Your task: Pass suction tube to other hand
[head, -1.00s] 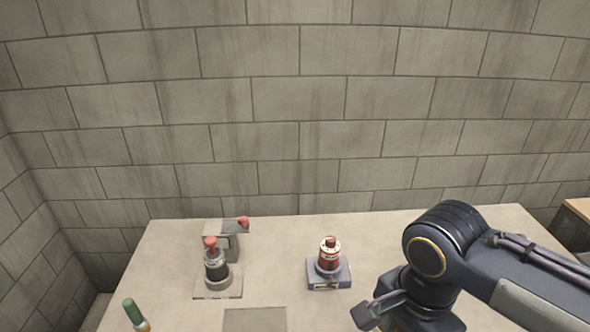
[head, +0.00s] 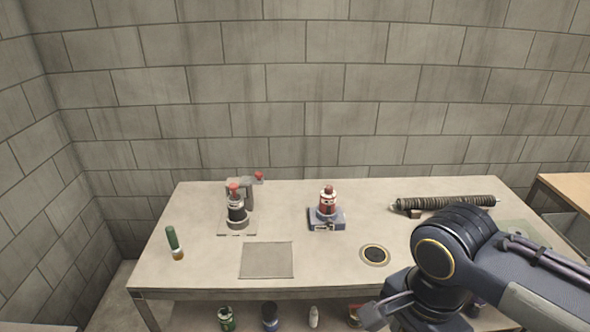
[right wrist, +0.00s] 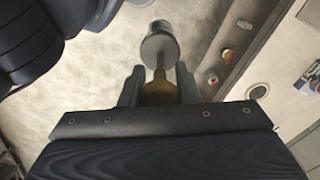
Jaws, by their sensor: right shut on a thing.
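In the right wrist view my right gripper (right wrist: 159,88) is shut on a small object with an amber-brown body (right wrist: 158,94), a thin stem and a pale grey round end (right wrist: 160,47). I cannot tell for sure whether this is the suction tube. In the head view my right arm comes in at the lower right; its fingertips and the held object are not visible there. A long dark ribbed tube (head: 445,203) with pale ends lies at the table's back right, apart from the gripper. My left gripper is in neither view.
The pale table (head: 205,270) holds a grey stand with a black and red bottle (head: 237,212), a red bottle on a blue base (head: 328,205), a green-topped vial (head: 173,243), a flat square plate (head: 266,260) and a dark round disc (head: 374,255). Several containers stand on the shelf below.

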